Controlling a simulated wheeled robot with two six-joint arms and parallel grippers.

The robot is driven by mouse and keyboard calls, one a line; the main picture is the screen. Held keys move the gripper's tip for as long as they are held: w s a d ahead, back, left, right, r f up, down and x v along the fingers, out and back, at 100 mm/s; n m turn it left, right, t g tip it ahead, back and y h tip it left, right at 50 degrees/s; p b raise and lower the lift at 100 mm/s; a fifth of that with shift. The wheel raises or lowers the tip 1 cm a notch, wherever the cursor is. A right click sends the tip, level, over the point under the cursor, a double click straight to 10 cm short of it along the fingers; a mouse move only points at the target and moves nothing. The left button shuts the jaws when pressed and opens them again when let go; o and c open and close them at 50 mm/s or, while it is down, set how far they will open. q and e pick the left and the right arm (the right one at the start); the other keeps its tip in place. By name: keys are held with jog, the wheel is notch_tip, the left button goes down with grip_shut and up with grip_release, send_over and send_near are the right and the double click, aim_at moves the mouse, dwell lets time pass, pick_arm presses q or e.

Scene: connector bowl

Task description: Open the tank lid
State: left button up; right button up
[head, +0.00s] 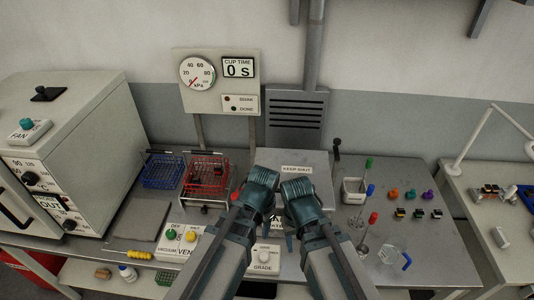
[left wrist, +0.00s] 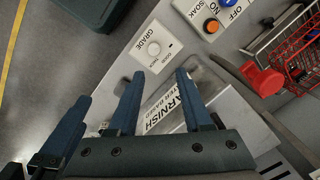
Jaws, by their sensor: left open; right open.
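The tank has a pale grey lid or panel (head: 280,157) labelled KEEP SHUT, partly covered by my grippers in the head view. In the left wrist view a varnish label (left wrist: 178,106) on a pale surface shows between and beyond my left fingers. My left gripper (head: 261,187) is over the tank, fingers apart and empty; it also shows in the left wrist view (left wrist: 161,75). My right gripper (head: 298,192) is close beside it on the right, open. The fingertips are mostly hidden in the head view. I cannot tell whether either touches the lid.

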jog(key=shift+f, duration=0.1)
pick_arm(q)
jog(key=s+f+n+g+b, duration=0.1)
jog(key=s+f+n+b, duration=0.3)
jog(key=f+b, duration=0.4)
jog(key=shift+s+a+f+n+y, duration=0.2)
jog(key=shift+s+n+y, duration=0.15)
jog(key=shift+n, duration=0.15)
pick_arm(e)
notch_tip(320, 180, down, 8)
jog(key=shift+n, duration=0.3)
pick_arm(q)
jog(key=shift+r, duration=0.15)
